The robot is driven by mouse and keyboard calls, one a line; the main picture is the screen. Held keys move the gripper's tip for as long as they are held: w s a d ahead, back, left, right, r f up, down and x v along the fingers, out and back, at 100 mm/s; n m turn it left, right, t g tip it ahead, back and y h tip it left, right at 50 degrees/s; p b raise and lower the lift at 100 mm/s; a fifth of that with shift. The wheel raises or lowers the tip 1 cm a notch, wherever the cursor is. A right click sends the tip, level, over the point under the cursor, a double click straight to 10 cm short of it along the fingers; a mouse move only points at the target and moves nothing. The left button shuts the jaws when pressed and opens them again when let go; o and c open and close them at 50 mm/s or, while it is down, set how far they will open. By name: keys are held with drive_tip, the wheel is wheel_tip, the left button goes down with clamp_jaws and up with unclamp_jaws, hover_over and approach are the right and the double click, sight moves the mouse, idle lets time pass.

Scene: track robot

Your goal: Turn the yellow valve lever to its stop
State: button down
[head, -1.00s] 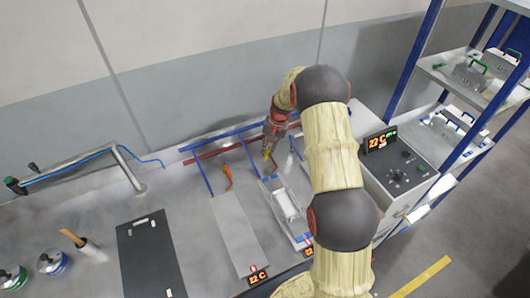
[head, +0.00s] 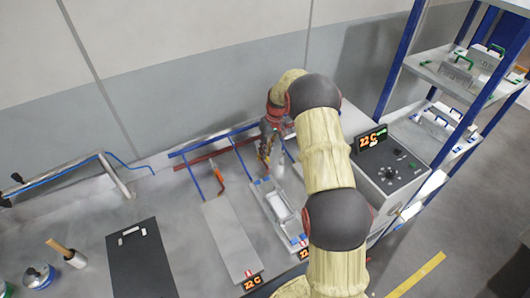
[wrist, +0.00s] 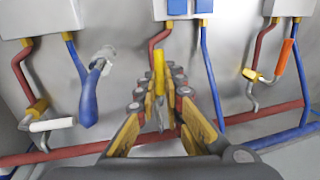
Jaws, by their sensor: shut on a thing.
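The yellow valve lever (wrist: 159,72) stands upright in the middle of the wrist view, between my fingers. My gripper (wrist: 158,88) is shut on it, with the segmented fingers on both sides. The lower end of the lever and its valve body are partly hidden by the fingers. In the head view my gripper (head: 265,152) reaches down to the pipes behind the plates, and the lever cannot be told clearly from the fingers there.
An orange lever (wrist: 285,58) is at the right and a white lever (wrist: 52,124) at the left. Red and blue pipes (wrist: 211,80) run close around my fingers. A control box (head: 396,175) stands right of my arm. A dark plate (head: 140,262) lies at the left.

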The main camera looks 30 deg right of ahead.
idle(0.4)
drive_tip(key=c, duration=1.9)
unclamp_jaws()
wheel_tip(320, 180, up, 12)
drive_tip(key=d, duration=0.2)
drive_tip(key=shift+d, duration=0.2)
drive_tip(key=shift+f, duration=0.15)
